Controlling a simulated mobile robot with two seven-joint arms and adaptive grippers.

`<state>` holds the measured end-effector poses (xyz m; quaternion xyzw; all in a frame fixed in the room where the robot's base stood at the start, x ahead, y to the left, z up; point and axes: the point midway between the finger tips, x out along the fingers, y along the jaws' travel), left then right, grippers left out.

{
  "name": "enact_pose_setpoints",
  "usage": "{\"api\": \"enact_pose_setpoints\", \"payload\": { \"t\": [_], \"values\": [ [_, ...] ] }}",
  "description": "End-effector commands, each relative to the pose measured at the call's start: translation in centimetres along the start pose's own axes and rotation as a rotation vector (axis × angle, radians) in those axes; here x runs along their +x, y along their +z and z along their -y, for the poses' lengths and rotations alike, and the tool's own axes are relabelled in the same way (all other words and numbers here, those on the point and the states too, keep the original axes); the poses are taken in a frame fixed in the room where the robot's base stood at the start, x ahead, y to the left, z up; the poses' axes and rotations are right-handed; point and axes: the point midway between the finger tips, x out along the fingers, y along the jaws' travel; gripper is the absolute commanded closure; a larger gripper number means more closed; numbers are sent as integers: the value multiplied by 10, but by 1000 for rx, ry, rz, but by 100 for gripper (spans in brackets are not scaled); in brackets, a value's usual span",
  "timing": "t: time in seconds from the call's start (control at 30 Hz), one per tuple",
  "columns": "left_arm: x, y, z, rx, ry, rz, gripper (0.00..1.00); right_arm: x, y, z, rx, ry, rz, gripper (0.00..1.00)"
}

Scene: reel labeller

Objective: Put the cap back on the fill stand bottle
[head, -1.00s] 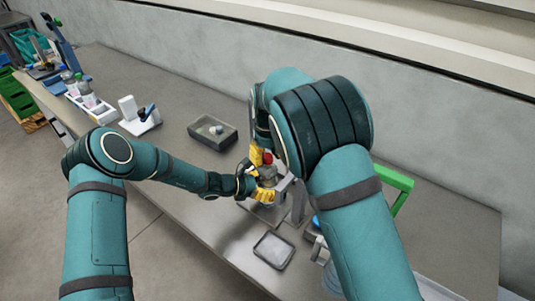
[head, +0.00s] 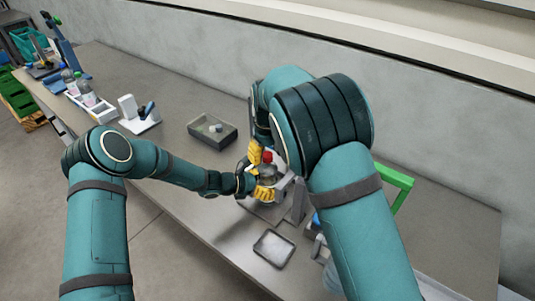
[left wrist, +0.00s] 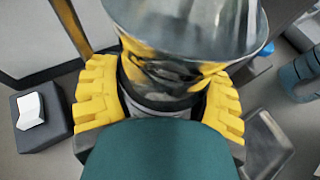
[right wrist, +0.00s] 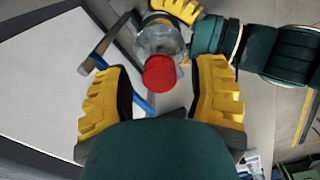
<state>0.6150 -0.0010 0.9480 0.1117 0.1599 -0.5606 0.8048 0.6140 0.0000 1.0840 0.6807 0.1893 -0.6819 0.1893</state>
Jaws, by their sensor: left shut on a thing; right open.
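The clear bottle (head: 268,173) stands at the grey fill stand (head: 296,203). The red cap (right wrist: 160,73) sits at the top of the bottle's neck in the right wrist view; whether it is fully seated I cannot tell. My left gripper (head: 263,182) is shut around the bottle's body; its yellow fingers press both sides in the left wrist view (left wrist: 160,95). My right gripper (right wrist: 164,95) is open, its fingers apart on either side of the cap and clear of it. In the head view the right arm partly hides this gripper (head: 258,153).
A dark grey open bin (head: 200,141) with a small item lies behind and left of the bottle. A shallow tray (head: 273,249) lies in front. A white holder (head: 135,125) stands farther left. A green frame (head: 405,183) rises at right. The table between bin and holder is clear.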

Motion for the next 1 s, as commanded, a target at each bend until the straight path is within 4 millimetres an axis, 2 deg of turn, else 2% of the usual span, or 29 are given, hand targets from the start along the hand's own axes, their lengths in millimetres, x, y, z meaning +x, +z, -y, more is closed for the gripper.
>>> {"api": "enact_pose_setpoints", "payload": {
  "t": [0.17, 0.4, 0.6, 0.8, 1.0],
  "values": [
    [0, 1, 1, 1, -2, 1, 100, -22, -1, 0, 0, 0, -7, 42],
    [0, 1, 0, 1, -1, 1, 100, -71, -1, 0, -1, 0, -7, 42],
    [0, 1, 0, 1, -1, 1, 100, -103, -1, 0, 0, 0, -3, 42],
    [0, 1, 0, 1, -1, 1, 100, -117, 0, 0, 0, 0, -1, 42],
    [0, 1, 0, 1, -1, 1, 100, -119, 0, 0, 0, 0, 0, 42]
  ]
}}
